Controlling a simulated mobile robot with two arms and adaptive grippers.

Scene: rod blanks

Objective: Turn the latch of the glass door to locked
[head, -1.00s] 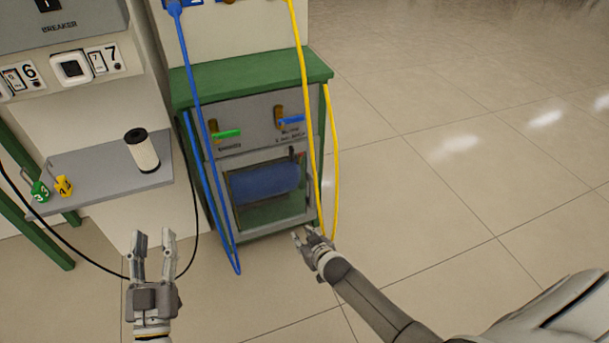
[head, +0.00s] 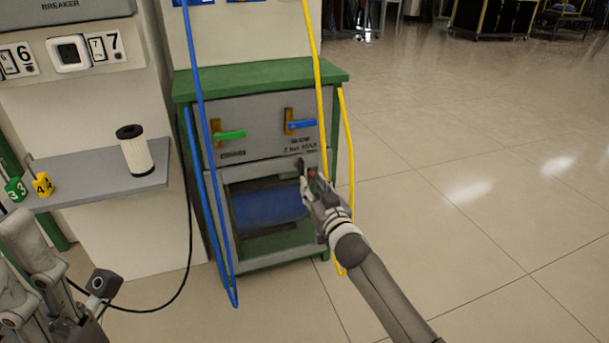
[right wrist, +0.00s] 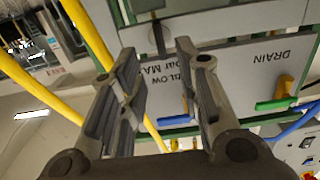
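The glass door (head: 268,238) is the lower front of the green-topped cabinet, with a blue roll showing behind it. Its latch shows in the right wrist view as a dark upright bar (right wrist: 157,38) on a round base, ahead of my right fingertips.
Green (head: 230,135) and blue (head: 301,125) valve handles sit above the door. A blue hose (head: 205,180) hangs at the cabinet's left, a yellow hose (head: 350,160) at its right. A grey shelf (head: 95,185) holds a white cylinder (head: 134,150). Open floor lies right.

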